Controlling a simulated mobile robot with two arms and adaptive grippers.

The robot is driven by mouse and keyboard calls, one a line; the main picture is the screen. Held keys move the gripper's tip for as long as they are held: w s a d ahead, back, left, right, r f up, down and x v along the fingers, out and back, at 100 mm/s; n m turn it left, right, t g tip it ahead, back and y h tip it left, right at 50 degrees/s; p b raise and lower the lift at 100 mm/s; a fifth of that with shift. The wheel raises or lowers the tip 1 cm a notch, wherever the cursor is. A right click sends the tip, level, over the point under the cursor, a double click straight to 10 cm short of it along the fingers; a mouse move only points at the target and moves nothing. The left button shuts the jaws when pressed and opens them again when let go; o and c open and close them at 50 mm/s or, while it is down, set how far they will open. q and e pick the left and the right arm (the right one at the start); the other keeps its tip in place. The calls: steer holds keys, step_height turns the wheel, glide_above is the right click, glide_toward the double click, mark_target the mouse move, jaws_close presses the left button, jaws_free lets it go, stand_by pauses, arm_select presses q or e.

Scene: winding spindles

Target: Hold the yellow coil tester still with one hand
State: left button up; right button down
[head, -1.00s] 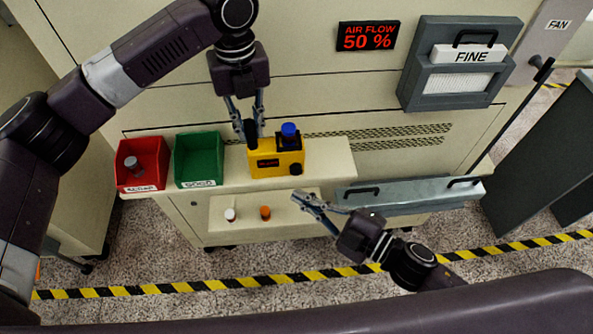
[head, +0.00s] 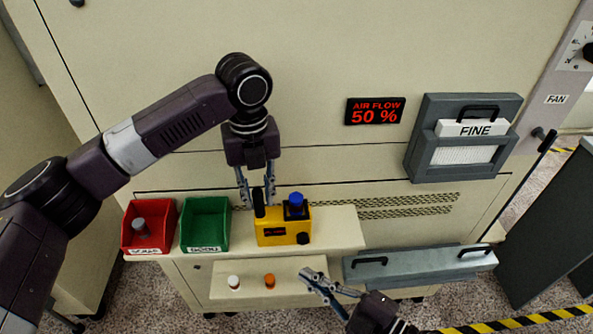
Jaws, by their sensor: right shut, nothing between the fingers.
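The yellow coil tester (head: 284,227) stands on the bench ledge, with a small dark red-lit display on its front. A blue-topped piece (head: 296,203) sits in the black socket on its top right, and a black knob is at its lower right. A black upright post (head: 259,203) rises from its top left. My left gripper (head: 258,204) points down from above, with its fingers on either side of that post. I cannot tell whether they press on it. My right gripper (head: 307,277) is shut and empty, low in front of the lower shelf, apart from the tester.
A red bin (head: 134,250) holding a grey piece and a green bin (head: 205,247) stand left of the tester. The lower shelf (head: 252,295) carries a white piece (head: 234,282) and an orange piece (head: 269,280). A grey handled tray (head: 420,266) juts out at right.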

arm_select(q)
steer(key=o, duration=0.3)
steer(key=shift+r, duration=0.1)
